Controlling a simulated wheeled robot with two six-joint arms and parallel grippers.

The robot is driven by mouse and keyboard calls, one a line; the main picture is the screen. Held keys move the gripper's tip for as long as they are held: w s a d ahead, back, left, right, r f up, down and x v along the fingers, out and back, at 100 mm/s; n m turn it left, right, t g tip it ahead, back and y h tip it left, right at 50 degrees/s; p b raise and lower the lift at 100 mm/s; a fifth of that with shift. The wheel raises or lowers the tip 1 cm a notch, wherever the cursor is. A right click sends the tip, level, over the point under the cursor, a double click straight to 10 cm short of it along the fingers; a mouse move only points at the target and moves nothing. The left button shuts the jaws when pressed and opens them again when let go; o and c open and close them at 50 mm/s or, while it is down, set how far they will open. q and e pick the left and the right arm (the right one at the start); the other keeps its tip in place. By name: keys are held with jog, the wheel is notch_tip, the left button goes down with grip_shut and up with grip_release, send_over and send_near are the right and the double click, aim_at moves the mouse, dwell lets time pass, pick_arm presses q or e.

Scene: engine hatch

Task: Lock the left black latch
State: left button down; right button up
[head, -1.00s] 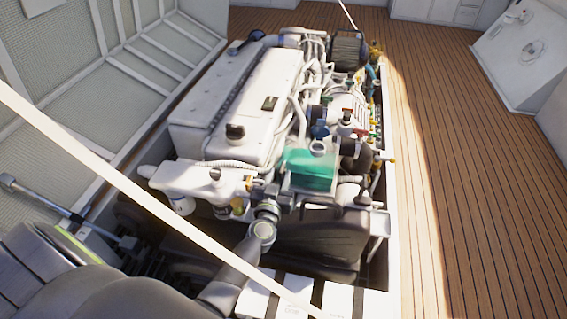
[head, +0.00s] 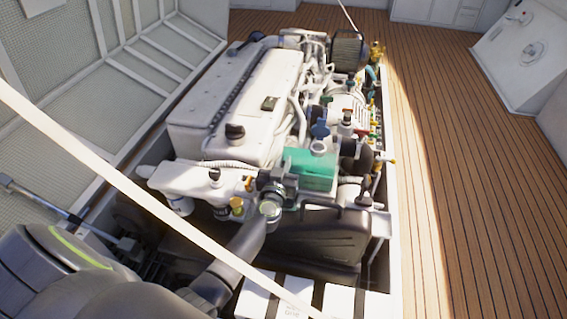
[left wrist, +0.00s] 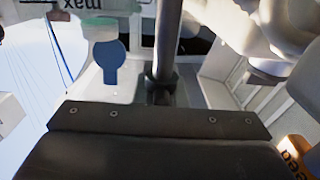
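My left gripper (head: 272,190) is at the front of the white engine (head: 240,100), just left of and close to the green tank (head: 312,168). Its fingers are too small and dark to read in the head view. The left wrist view shows a dark plate with screws (left wrist: 160,122) across the bottom and a grey rod (left wrist: 167,45) rising beyond it. Whether the fingers are open or shut does not show. I cannot pick out the left black latch with certainty in either view; it may be hidden or too small. My right gripper is not in view.
The open hatch lid (head: 110,50) stands along the left. A pale strut (head: 110,175) crosses in front of my left arm. White batteries (head: 300,298) sit at the front of the bay. The wooden deck (head: 480,200) on the right is clear.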

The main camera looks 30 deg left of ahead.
pick_arm(q)
jog(key=shift+m+h, duration=0.4)
jog(key=shift+h, duration=0.1)
jog(key=shift+d+m+h, duration=0.1)
jog(key=shift+m+h, duration=0.2)
jog(key=shift+h, duration=0.3)
jog(key=c, duration=1.5)
grip_release()
